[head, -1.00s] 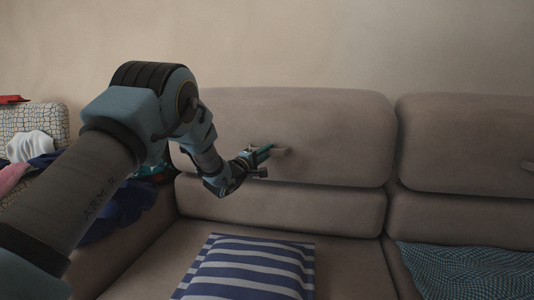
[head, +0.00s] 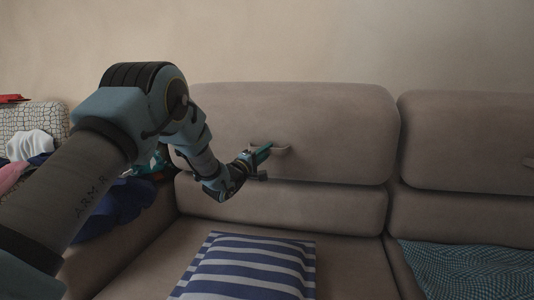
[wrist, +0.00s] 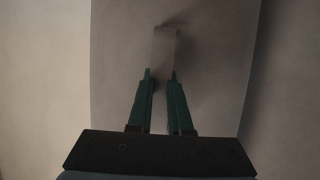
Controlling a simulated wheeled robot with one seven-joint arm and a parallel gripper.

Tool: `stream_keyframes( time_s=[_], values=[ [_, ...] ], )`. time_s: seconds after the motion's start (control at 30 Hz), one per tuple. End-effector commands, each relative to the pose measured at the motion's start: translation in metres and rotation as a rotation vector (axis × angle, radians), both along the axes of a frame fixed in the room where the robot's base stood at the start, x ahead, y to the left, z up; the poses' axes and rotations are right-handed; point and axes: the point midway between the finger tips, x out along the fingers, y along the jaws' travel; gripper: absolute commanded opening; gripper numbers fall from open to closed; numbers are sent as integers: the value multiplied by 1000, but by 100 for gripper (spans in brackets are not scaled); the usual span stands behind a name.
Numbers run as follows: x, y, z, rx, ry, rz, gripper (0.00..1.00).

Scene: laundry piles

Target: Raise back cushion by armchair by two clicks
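The back cushion by the armchair (head: 330,125) is the left of two brown sofa backs, next to the patterned armchair (head: 30,121). Its top edge stands a little above the neighbouring cushion's in the head view. A small pale handle (head: 283,150) sticks out of its front face. My gripper (head: 264,151) is at the handle, reaching in from the left. In the wrist view, the two green fingers (wrist: 160,74) lie close on both sides of the handle (wrist: 164,45) and appear shut on it. Their exact contact is dim.
The right back cushion (head: 465,145) has its own handle (head: 528,163). A blue-and-white striped pillow (head: 250,267) and a teal patterned cloth (head: 470,270) lie on the seat. Clothes (head: 115,210) are heaped over the left armrest. The wall is behind.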

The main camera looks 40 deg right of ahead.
Motion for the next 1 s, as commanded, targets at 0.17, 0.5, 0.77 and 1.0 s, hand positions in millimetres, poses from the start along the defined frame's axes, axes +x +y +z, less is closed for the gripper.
stream_keyframes(
  time_s=[0.17, 0.5, 0.77, 1.0],
  values=[
    [0, 1, -2, 4, 2, 0, 30],
    [-1, 11, -3, 4, 2, 2, 30],
    [-9, 58, -14, 4, 3, 3, 30],
    [-15, 95, -22, 4, 1, 2, 30]
  ],
)
